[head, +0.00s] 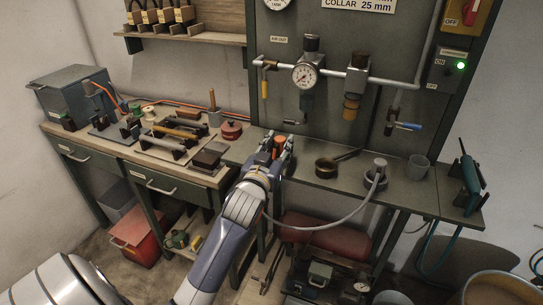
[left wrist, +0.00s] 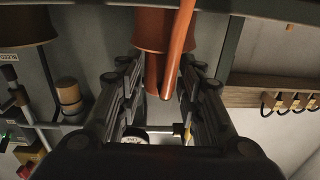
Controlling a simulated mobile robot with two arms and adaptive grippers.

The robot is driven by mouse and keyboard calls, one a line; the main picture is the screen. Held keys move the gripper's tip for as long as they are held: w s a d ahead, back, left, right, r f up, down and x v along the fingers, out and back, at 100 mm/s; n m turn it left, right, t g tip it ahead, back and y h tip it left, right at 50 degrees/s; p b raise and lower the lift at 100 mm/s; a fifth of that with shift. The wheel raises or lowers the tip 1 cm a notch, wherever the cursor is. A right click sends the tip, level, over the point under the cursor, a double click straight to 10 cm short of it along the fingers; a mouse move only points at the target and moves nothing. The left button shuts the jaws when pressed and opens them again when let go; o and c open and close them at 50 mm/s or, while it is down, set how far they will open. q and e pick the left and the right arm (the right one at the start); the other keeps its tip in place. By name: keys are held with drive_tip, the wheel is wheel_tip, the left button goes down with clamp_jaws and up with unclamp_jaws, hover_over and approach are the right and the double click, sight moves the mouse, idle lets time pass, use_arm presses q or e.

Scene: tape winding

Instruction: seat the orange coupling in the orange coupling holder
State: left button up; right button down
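My left gripper (head: 279,142) is over the bench at the foot of the grey panel, with an orange part, apparently the orange coupling (head: 278,141), between its fingers. In the left wrist view the fingers (left wrist: 160,75) stand either side of an orange flared piece (left wrist: 163,30). An orange rod-like piece (left wrist: 181,50) slants in front of it. I cannot tell whether the finger pads touch the orange part. The lower end of the orange part is hidden in the head view, and I cannot make out the orange coupling holder as a separate thing. My right gripper is not in view.
A dark round pan (head: 327,169), a hose fitting (head: 376,172) and a grey cup (head: 418,166) stand right of my left gripper. A red pot (head: 231,130) and tools are to the left. The gauge (head: 306,74) and air pipework are on the panel above.

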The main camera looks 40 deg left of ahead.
use_arm(q)
drive_tip(key=shift+p+v, duration=0.5)
drive_tip(key=shift+v, duration=1.6)
approach(278, 146)
drive_tip(key=shift+w+r+p, duration=0.1)
drive_tip(key=shift+r+p, duration=0.05)
drive_tip(key=shift+p, duration=0.3)
